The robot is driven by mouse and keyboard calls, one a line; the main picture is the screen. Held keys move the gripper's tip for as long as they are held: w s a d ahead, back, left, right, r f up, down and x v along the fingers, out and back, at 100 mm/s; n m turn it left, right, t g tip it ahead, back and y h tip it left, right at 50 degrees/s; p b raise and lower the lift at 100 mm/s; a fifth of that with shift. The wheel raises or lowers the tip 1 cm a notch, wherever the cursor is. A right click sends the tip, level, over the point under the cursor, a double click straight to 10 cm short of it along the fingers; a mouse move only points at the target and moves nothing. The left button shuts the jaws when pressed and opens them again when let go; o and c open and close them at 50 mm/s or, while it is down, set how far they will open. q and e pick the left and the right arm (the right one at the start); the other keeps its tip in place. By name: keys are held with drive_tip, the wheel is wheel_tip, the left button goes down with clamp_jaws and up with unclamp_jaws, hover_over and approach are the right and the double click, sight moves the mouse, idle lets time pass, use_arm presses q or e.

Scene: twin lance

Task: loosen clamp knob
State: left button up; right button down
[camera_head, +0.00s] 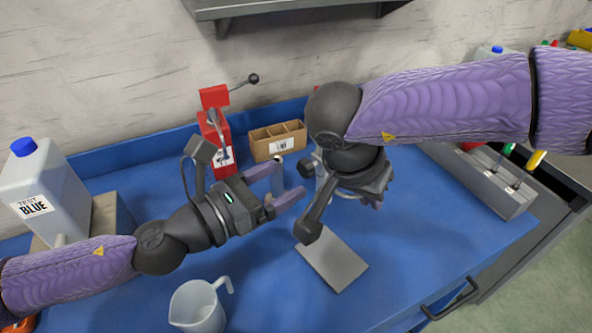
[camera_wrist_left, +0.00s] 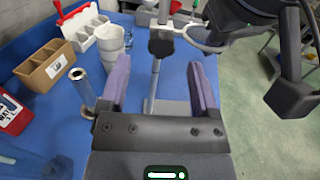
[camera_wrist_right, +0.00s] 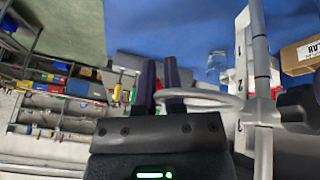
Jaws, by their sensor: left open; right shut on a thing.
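The clamp's black knob (camera_wrist_left: 162,44) shows in the left wrist view, on an upright metal rod (camera_wrist_left: 155,80) with a ring (camera_wrist_left: 207,40) to its right. In the right wrist view the knob (camera_wrist_right: 298,106) is beside the rod, at the right edge. My left gripper (camera_head: 285,185) is open; in the left wrist view the knob appears beyond and between its fingertips, apart from them. My right gripper (camera_wrist_right: 160,75) is shut on the ring (camera_wrist_right: 205,98). In the head view my right arm hides most of the stand; its grey base plate (camera_head: 335,262) shows.
A compartment box (camera_head: 277,141) and red lever device (camera_head: 214,130) stand at the back. A metal cylinder (camera_wrist_left: 86,88) is left of my left gripper. A white jug (camera_head: 197,307), a blue-capped bottle (camera_head: 45,190) and a rack (camera_head: 490,185) stand around; the front right blue surface is clear.

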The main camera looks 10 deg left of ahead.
sight(301, 171)
use_arm(q)
drive_tip(key=shift+x, duration=1.7)
clamp_jaws()
